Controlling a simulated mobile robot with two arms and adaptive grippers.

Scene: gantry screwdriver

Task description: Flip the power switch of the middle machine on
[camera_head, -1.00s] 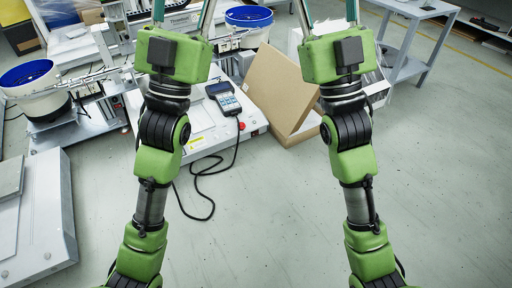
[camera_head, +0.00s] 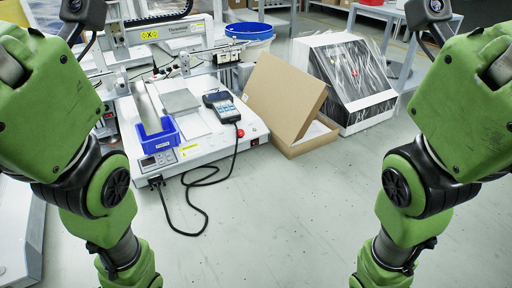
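The white gantry machine (camera_head: 205,148) stands left of centre in the head view, with its front facing me. A small dark and reddish spot on its front right, possibly the power switch (camera_head: 254,142), is too small to show its position. A red button (camera_head: 240,133) sits just above and left of it. A small display panel (camera_head: 158,161) is at the front left. My green arms stand at the left and right edges, apart from the machine. Both grippers are outside the picture.
A handheld pendant (camera_head: 222,106) with a black cable (camera_head: 203,205) and a blue bin (camera_head: 158,137) lie on the machine. An open cardboard box (camera_head: 285,97) and a plastic-wrapped unit (camera_head: 348,78) stand to its right. Another white machine (camera_head: 18,235) is at lower left. The floor in front is clear.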

